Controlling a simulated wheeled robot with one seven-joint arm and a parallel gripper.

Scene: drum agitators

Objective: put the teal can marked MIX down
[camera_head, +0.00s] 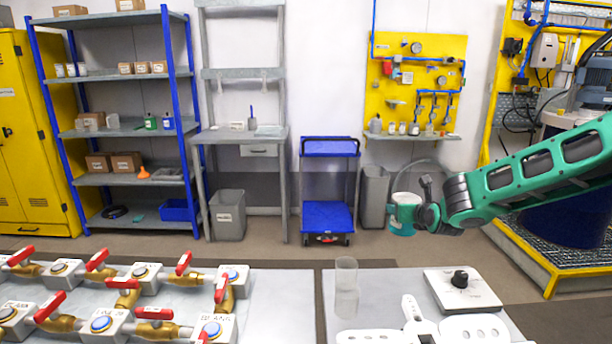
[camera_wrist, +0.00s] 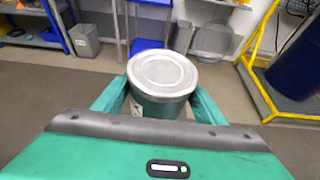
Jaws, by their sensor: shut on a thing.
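The teal can (camera_head: 402,226) has a white label band, whose lettering is too small to read. It hangs in the air beyond the bench, to the right of the blue cart. My gripper (camera_head: 418,214) is shut on it. In the wrist view the can (camera_wrist: 160,104) sits between the two green fingers, with its round grey lid facing the camera. The lower part of the can is hidden there by my gripper. The can looks roughly upright.
A grey bench top (camera_head: 390,281) in front holds a clear cylinder (camera_head: 346,275), a white box with a black knob (camera_head: 461,288) and white flat parts. Red-handled valves (camera_head: 184,263) crowd the left bench. A blue cart (camera_head: 327,215) and grey bin (camera_head: 374,196) stand behind.

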